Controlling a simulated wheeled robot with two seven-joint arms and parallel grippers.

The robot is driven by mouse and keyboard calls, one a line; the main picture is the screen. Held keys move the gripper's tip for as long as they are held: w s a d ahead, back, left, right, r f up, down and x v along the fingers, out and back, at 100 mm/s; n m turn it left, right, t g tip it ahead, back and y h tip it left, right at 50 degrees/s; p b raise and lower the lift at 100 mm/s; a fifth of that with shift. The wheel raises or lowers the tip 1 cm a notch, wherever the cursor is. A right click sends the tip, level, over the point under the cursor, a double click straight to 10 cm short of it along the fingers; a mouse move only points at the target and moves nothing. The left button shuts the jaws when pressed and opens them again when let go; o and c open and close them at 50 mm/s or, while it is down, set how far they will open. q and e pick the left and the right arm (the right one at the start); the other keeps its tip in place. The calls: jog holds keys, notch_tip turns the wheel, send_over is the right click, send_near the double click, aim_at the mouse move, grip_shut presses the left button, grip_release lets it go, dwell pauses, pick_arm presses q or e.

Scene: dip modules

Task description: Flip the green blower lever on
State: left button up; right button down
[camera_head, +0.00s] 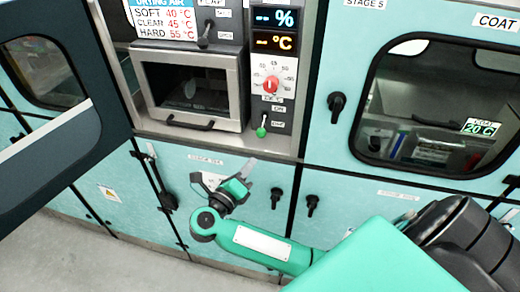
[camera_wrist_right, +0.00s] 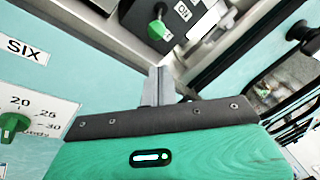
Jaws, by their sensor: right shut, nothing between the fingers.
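The green blower lever (camera_head: 261,132) hangs downward on the narrow panel below the red dial, beside the OFF label. In the right wrist view, a green lever (camera_wrist_right: 158,28) shows at the top, near an ON label. My right gripper (camera_head: 248,168) is below the lever in the head view, apart from it, in front of the teal lower cabinet. Its fingers (camera_wrist_right: 158,86) are shut together and empty in the right wrist view. My left gripper is not in view.
A red dial (camera_head: 271,84) sits above the lever, under two digital displays. A windowed drying chamber (camera_head: 188,88) is to the left. Black latches (camera_head: 311,204) stick out of the lower cabinet front. Another green knob (camera_wrist_right: 12,125) shows beside a numbered scale.

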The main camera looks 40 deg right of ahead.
aim_at(265, 150)
jog(key=p+x, duration=0.2)
jog(key=x, duration=0.2)
jog(key=p+x, duration=0.2)
jog(key=x, duration=0.2)
jog(key=shift+w+d+r, duration=0.1)
jog(key=shift+d+r, duration=0.15)
jog(key=shift+d, duration=0.15)
jog(key=shift+w+d+f, duration=0.15)
jog(key=shift+w+d, duration=0.05)
jog(key=shift+d, duration=0.25)
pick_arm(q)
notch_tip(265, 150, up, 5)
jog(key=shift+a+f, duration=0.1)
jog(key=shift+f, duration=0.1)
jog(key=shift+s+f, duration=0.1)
pick_arm(e)
jog(key=shift+a, duration=0.1)
jog(key=shift+s+a+r+y, duration=0.1)
jog(key=shift+s+r+y, duration=0.1)
jog(key=shift+r+y, duration=0.1)
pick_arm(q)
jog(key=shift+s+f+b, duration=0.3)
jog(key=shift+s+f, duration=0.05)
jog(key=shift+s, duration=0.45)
pick_arm(e)
jog(key=shift+w+f, duration=0.1)
